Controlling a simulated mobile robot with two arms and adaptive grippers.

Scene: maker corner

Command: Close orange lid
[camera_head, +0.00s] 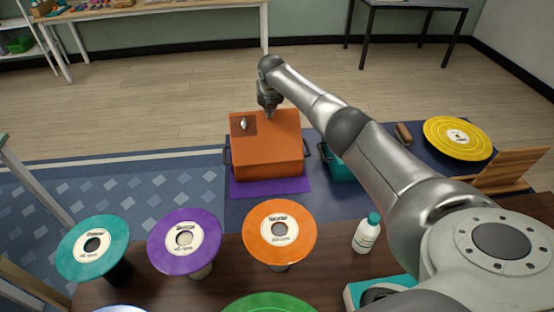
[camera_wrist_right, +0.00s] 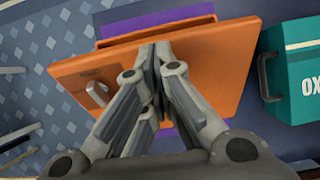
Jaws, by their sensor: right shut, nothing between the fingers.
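The orange lid (camera_head: 281,126) lies over the top of an orange box (camera_head: 268,171), which stands on a purple mat (camera_head: 293,187) on the floor. A small metal piece sits on a darker patch near the lid's left corner. In the right wrist view the lid (camera_wrist_right: 222,72) looks tilted, and a strip of the box (camera_wrist_right: 160,25) shows past its edge; I cannot tell if it is fully shut. My right gripper (camera_head: 270,115) is shut and empty, at the lid's far part; the wrist view shows its fingertips (camera_wrist_right: 160,47) over the lid's edge. Contact is unclear. My left gripper is out of view.
A teal box (camera_head: 338,166) stands right of the orange box. The near table holds teal (camera_head: 68,246), purple (camera_head: 208,246) and orange (camera_head: 300,240) discs and a white bottle (camera_head: 366,236). A yellow disc (camera_head: 456,150) lies at right. Floor behind is clear.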

